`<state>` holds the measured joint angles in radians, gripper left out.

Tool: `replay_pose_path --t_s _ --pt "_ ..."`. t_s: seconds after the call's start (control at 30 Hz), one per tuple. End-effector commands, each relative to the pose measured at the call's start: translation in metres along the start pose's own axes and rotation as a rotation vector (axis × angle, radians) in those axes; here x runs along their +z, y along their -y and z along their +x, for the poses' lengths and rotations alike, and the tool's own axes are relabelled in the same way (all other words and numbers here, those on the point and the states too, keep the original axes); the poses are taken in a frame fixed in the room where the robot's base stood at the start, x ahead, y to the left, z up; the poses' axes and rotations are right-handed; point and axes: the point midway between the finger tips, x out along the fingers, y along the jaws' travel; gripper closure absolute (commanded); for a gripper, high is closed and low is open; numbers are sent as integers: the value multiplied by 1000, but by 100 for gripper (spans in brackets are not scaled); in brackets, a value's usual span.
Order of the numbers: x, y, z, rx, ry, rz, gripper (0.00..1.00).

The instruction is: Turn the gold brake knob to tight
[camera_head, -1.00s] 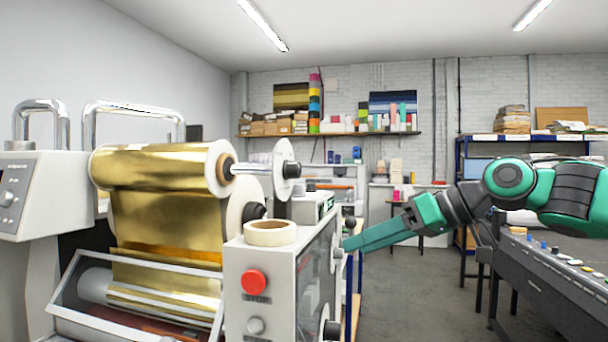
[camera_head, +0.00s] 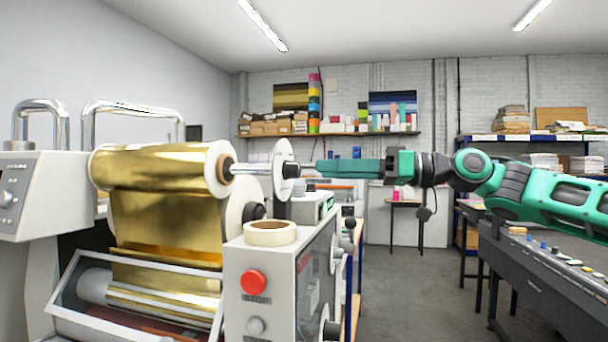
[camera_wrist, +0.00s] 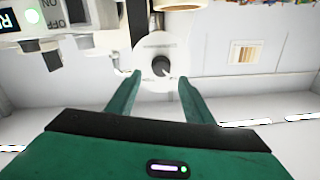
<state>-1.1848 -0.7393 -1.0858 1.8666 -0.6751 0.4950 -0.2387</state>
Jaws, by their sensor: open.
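The gold foil roll (camera_head: 155,168) sits on a shaft that ends in a white disc (camera_head: 284,165). A small black knob (camera_head: 292,170) stands at the disc's centre. In the wrist view the knob (camera_wrist: 161,66) shows a pale pointer line and sits on the white disc (camera_wrist: 150,48); marks on the disc are too small to read. My gripper (camera_head: 318,169) is level with the knob, just to its right, pointing left at it. In the wrist view my gripper (camera_wrist: 160,76) is open and empty, the knob appearing between its fingertips; they look short of it.
Below is a white control box (camera_head: 262,280) with a red stop button (camera_head: 253,281), a tape roll (camera_head: 270,233) on top and more knobs on its right side. A second dark hub (camera_head: 254,211) lies lower left. A dark console (camera_head: 550,270) stands at right.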

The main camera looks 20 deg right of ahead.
Motion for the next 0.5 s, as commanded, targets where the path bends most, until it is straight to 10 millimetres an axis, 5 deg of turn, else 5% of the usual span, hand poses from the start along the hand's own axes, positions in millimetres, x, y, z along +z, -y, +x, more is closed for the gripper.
replay_pose_path --t_s 0.2,0.5 --pt "1 1 37 -1 3 -1 53" --pt "0 0 59 0 1 -1 53"
